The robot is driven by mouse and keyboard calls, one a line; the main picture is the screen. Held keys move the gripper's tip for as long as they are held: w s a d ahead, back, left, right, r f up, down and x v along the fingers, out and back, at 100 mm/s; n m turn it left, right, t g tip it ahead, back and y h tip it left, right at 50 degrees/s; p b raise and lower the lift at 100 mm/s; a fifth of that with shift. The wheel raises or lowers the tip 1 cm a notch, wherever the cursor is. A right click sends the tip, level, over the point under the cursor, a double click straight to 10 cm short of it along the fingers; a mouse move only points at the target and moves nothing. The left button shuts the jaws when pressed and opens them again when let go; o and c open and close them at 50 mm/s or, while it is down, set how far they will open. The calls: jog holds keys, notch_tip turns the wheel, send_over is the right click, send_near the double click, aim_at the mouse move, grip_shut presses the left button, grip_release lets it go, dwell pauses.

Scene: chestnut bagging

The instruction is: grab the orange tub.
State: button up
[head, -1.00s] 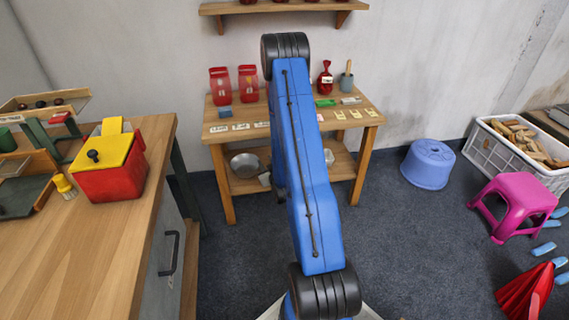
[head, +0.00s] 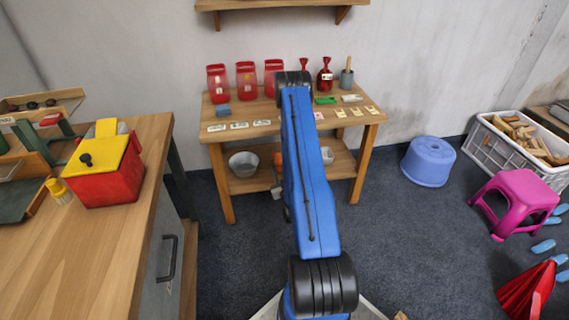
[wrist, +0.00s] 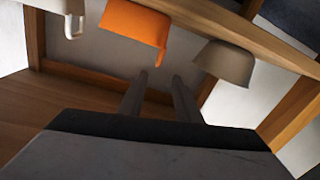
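The orange tub (wrist: 137,24) shows near the top middle of the wrist view, between a white cup (wrist: 62,8) and a beige-grey bowl (wrist: 224,62). Its upper part in the picture is cut off by the frame. My gripper (wrist: 160,75) has its two fingers apart with nothing between them. The fingertips point toward the tub and are apart from it in the picture. In the head view my arm covers the middle of the small table, and I cannot make out the tub or gripper clearly there.
The wooden table (head: 225,132) has a lower shelf (head: 245,185) with a metal bowl (head: 243,163). Red bags (head: 246,80) stand on its top. A workbench (head: 110,250) is at left. A blue stool (head: 428,162) and pink stool (head: 517,200) stand right.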

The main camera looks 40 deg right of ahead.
aim_at(275, 157)
jog(key=x, duration=0.7)
jog(key=shift+w+d, duration=0.2)
jog(key=shift+w, duration=0.15)
jog(key=shift+x, duration=2.6)
jog(key=shift+s+d+r, duration=0.1)
jog(key=shift+d, duration=0.1)
grip_shut()
